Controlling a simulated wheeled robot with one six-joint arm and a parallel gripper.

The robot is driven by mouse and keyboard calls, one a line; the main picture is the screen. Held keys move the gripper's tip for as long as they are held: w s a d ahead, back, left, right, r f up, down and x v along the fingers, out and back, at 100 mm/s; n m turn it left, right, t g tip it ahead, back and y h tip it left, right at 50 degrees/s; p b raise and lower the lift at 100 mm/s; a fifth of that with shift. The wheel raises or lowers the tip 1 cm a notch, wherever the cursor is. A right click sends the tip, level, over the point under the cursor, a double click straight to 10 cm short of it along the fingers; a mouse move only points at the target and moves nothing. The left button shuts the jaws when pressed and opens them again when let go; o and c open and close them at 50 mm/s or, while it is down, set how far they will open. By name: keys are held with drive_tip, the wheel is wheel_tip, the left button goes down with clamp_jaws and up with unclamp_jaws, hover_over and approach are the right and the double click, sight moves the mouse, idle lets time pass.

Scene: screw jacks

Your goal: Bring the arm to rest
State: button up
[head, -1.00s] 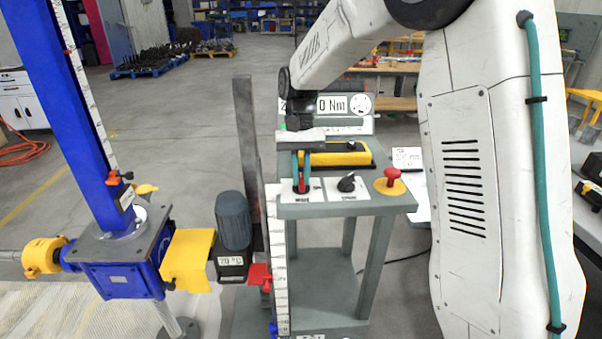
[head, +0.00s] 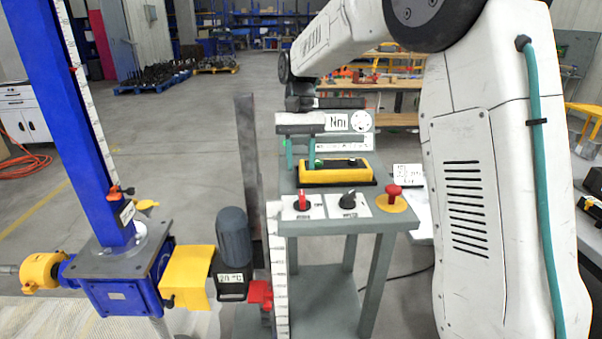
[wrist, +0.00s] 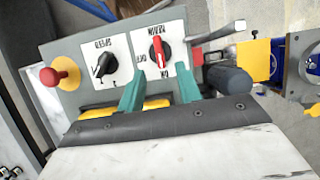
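My gripper (head: 301,160) hangs above the back part of the grey control stand, its teal fingers pointing down. In the wrist view the gripper (wrist: 160,75) has its fingers apart with nothing visible between them. A red-handled selector knob (head: 303,200) is in front of the fingers and clear of them in the head view; the knob (wrist: 158,50) is also in the wrist view, beyond the fingertips. My arm reaches in from the upper right of the head view.
The stand (head: 300,228) also carries a black knob (head: 349,199), a red mushroom button (head: 393,193) and a yellow-and-black case (head: 335,174) close to the fingers. A blue screw jack (head: 125,285) with a grey motor (head: 234,238) stands left. Open floor lies behind.

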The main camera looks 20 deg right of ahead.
drive_tip(key=shift+r, duration=0.15)
idle(0.3)
drive_tip(key=shift+n, duration=0.5)
drive_tip(key=s, duration=0.1)
drive_tip(key=s+f, duration=0.2)
drive_tip(key=shift+s+d+f, duration=0.15)
drive_tip(key=shift+s+d, duration=0.1)
drive_tip(key=shift+s, duration=0.15)
drive_tip(key=s+d+r+n+t+h, duration=0.1)
drive_tip(key=s+t, duration=0.4)
drive_tip(key=s, duration=2.4)
drive_tip(key=shift+s+d+r+n+t, duration=0.3)
drive_tip(key=shift+s+d+r+n, duration=0.05)
drive_tip(key=shift+r+n, duration=0.35)
